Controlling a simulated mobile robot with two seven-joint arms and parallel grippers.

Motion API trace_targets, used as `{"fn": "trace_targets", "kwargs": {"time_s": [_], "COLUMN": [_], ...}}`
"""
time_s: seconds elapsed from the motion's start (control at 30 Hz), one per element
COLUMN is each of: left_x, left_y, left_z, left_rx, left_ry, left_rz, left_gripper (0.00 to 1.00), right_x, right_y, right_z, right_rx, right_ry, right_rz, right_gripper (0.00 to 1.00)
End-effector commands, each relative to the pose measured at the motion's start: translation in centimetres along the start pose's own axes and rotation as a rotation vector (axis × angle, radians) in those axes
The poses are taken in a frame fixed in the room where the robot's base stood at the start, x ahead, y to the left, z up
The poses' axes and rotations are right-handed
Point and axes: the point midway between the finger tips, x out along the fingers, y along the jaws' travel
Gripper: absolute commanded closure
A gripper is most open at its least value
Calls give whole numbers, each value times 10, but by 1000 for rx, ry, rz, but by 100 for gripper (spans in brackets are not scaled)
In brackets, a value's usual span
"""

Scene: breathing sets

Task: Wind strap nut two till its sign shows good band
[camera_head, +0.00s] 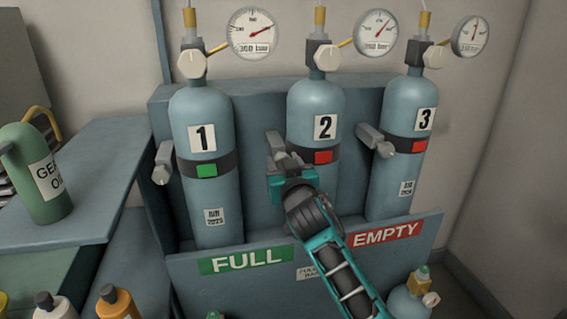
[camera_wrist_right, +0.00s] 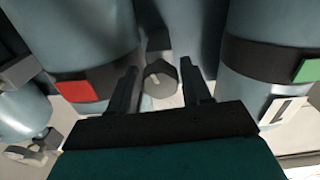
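Gas cylinder two (camera_head: 316,103) stands in the middle of the rack with a dark strap around it. The sign on its strap (camera_head: 323,157) is red; it also shows red in the right wrist view (camera_wrist_right: 75,90). Strap nut two (camera_wrist_right: 161,80) is a grey knob beside the cylinder, between my right gripper's fingers in the wrist view. My right gripper (camera_head: 284,163) is at this nut and partly covers it in the head view. Its fingers (camera_wrist_right: 158,88) are apart, with a small gap on each side of the nut. My left gripper is not in view.
Cylinder one (camera_head: 206,110) has a green sign and its own nut (camera_head: 162,163); cylinder three (camera_head: 408,100) has a red sign and its nut (camera_head: 376,141). The rack's front panel (camera_head: 200,295) reads FULL and EMPTY. A green oil can (camera_head: 38,175) stands on the left bench.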

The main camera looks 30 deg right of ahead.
Motion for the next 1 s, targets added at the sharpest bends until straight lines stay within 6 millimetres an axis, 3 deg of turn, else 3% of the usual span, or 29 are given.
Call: {"fn": "trace_targets", "kwargs": {"time_s": [0.17, 0.57, 1.0], "left_x": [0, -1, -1], "left_y": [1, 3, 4], "left_z": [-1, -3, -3], "left_rx": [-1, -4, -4], "left_ry": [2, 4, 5], "left_rz": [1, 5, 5], "left_gripper": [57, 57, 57], "right_x": [0, -10, -95], "right_y": [0, 0, 0], "right_z": [0, 0, 1], "right_rx": [1, 2, 4], "right_ry": [1, 1, -1], "right_rz": [0, -1, -1], "right_gripper": [34, 33, 33]}}
